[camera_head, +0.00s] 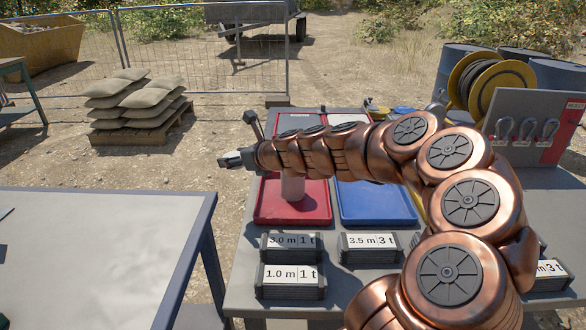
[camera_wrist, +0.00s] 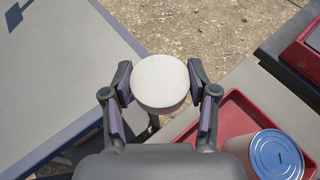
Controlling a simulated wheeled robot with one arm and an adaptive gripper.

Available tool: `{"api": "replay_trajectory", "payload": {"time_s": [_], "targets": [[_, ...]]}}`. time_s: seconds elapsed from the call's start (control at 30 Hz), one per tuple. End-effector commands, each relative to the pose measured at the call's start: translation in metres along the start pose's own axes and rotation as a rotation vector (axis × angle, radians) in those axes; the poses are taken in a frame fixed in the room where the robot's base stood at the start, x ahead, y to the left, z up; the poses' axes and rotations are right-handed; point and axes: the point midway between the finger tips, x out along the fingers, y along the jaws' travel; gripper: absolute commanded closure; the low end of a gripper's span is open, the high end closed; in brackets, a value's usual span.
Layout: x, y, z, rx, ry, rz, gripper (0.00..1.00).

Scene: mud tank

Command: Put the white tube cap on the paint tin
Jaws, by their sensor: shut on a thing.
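The white tube cap (camera_wrist: 160,83) is a round, flat-topped white disc between the fingers of my gripper (camera_wrist: 160,88) in the wrist view. My gripper is shut on its sides. In the head view my gripper (camera_head: 234,159) is at the left end of my arm, above the gap between the two tables; I cannot make out the cap there. A tin with a blue lid (camera_wrist: 276,156), which looks like the paint tin, stands in the red tray at the lower right of the wrist view. In the head view a pale cylinder (camera_head: 292,188), apparently this tin, shows below my arm, its top hidden.
The near red tray (camera_head: 262,205) lies left of a blue tray (camera_head: 376,205) on the work table. Labelled stacked blocks (camera_head: 290,280) line its front. A cable reel (camera_head: 490,85) is at back right.

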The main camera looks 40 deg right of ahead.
Motion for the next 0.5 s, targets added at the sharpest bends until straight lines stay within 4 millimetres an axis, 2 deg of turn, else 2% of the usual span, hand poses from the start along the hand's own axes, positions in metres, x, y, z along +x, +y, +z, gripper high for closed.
{"api": "replay_trajectory", "payload": {"time_s": [0.03,0.13,0.5], "targets": [[-0.01,-0.009,-0.004,-0.007,-0.001,0.018,0.58],[-0.03,-0.015,-0.011,-0.031,-0.001,0.075,0.58],[-0.116,-0.023,-0.044,-0.121,-0.002,0.289,0.58]]}}
